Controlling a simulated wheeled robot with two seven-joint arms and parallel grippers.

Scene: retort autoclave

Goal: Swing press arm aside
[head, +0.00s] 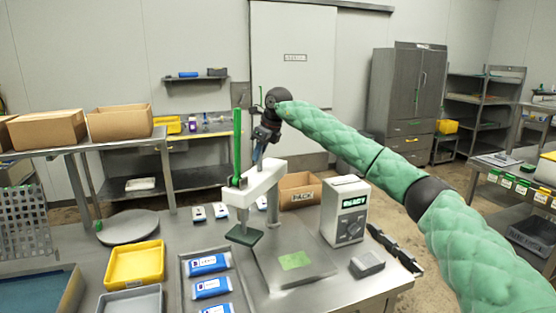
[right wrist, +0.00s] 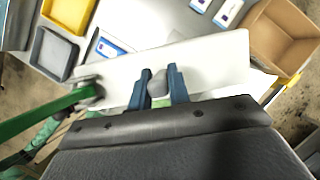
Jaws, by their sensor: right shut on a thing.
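The white press arm (head: 262,180) stands out from its white post on the steel bench. Its green lever (head: 237,145) rises upright at the left end, and a dark green press pad (head: 245,235) hangs below that end. The pad appears to the left of the steel base plate (head: 318,268) with its light green square. My right gripper (head: 262,140) is above the arm. In the right wrist view its blue fingers (right wrist: 159,86) are shut on a grey knob (right wrist: 158,88) on top of the white press arm (right wrist: 205,62). My left gripper does not show.
Blue-labelled pouches (head: 208,265) lie in a tray left of the press. A yellow tray (head: 134,264) is further left. A white display unit (head: 345,211) stands right of the base plate, with a cardboard box (head: 299,190) behind the press.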

